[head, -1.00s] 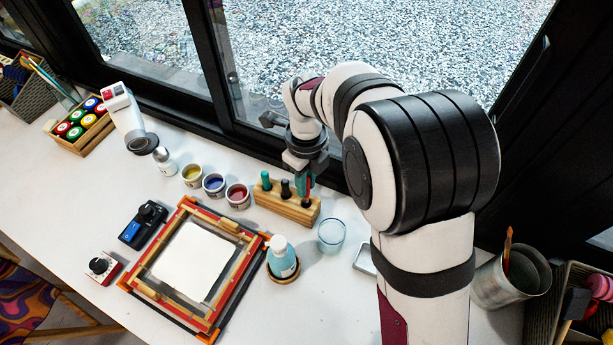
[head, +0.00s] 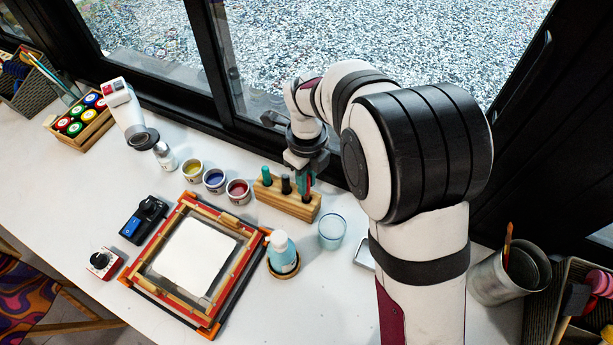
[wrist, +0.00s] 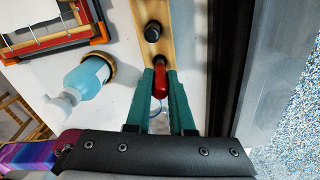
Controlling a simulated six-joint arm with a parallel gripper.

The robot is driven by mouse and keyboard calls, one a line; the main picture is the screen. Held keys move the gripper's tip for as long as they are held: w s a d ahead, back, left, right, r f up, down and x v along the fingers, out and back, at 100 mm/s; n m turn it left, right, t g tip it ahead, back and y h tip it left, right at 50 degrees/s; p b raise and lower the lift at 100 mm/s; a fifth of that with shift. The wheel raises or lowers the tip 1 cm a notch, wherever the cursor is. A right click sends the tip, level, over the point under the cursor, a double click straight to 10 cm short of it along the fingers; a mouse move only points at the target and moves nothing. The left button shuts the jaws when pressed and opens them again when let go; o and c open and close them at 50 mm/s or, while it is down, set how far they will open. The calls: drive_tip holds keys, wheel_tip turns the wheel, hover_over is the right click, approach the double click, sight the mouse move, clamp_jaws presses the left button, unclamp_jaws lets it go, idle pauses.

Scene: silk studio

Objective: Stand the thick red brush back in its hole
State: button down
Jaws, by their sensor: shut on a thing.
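The thick red brush (wrist: 160,82) is pinched between the two teal fingers of my gripper (wrist: 161,76), near their tips. In the head view my gripper (head: 306,178) is over the right end of the wooden brush block (head: 268,196). The brush looks roughly upright with its lower end at the block's right end. I cannot tell how deep it sits in the hole, as the fingers hide this. A teal-handled brush (head: 265,174) and a black-handled brush (head: 286,184) stand in the block's other holes.
A clear blue glass (head: 332,231) stands close right of the block. Paint pots (head: 238,191) are to its left, and a blue bottle (head: 282,253) and the screen frame (head: 190,256) are in front. The window sill is close behind.

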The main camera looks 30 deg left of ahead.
sight(306, 199)
drive_tip(key=shift+f, duration=0.2)
drive_tip(key=shift+f, duration=0.15)
drive_tip(key=shift+f, duration=1.05)
drive_tip(key=shift+f, duration=0.3)
drive_tip(key=c, duration=0.7)
unclamp_jaws()
wheel_tip(306, 199, up, 16)
